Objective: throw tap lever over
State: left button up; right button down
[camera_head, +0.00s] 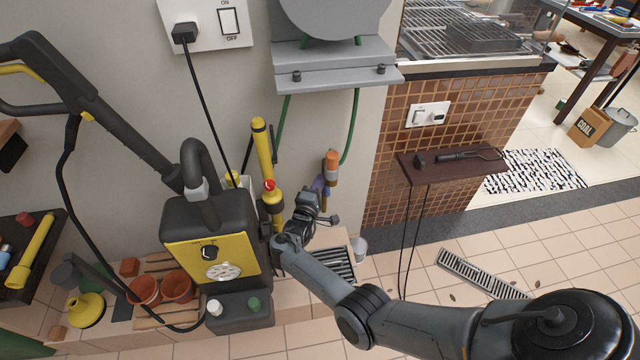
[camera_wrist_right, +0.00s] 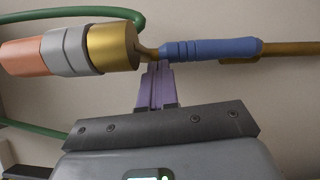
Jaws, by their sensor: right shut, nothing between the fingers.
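The tap on the wall has an orange-and-grey hose connector (camera_head: 332,162) and a brass body, large at the left of the right wrist view (camera_wrist_right: 113,46). A blue-sleeved tap lever (camera_wrist_right: 210,49) extends to the right of the brass body in the wrist view. My right gripper (camera_head: 319,186) is at the tap in the head view, its fingers shut and empty. In the wrist view the purple-tinted fingertips (camera_wrist_right: 157,66) are at the neck between brass body and blue sleeve. Whether they touch it cannot be told. My left gripper is out of view.
A yellow-and-black pressure washer (camera_head: 215,240) stands left of my right gripper, with a yellow lance (camera_head: 263,150) between them. Green hose (camera_head: 350,125) runs above the tap. A dark shelf (camera_head: 450,167) is to the right, and tiled floor lies open beyond.

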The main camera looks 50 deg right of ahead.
jog(key=p+v, duration=0.3)
jog(key=v, duration=0.8)
jog(key=s+d+f+n+t+y+p, duration=0.1)
jog(key=s+d+p, duration=0.25)
jog(key=s, duration=0.45)
jog(key=s+d+f+n+t+y+p, duration=0.1)
jog(key=s+d+f+n+p, duration=0.2)
jog(key=s, duration=0.6)
jog(key=s+a+r+m+y+p, duration=0.1)
jog(key=a+r+m+y+p, duration=0.15)
jog(key=a+r+y, duration=0.55)
jog(key=s+a+r+m+y+p, duration=0.1)
jog(key=a+r+y+p, duration=0.3)
jog(key=a, duration=0.6)
jog(key=s+a+r+m+g+y+b, duration=0.1)
jog(key=s+a+r+m+g+y, duration=0.2)
jog(key=s+a+r+g, duration=0.35)
notch_tip(320, 180, up, 38)
jog(key=s+a+t+p, duration=0.1)
jog(key=p, duration=3.6)
jog(key=shift+s+a+r+m+p, duration=0.15)
jog(key=shift+s+r+m+p, duration=0.05)
jog(key=shift+s+m+p, duration=0.2)
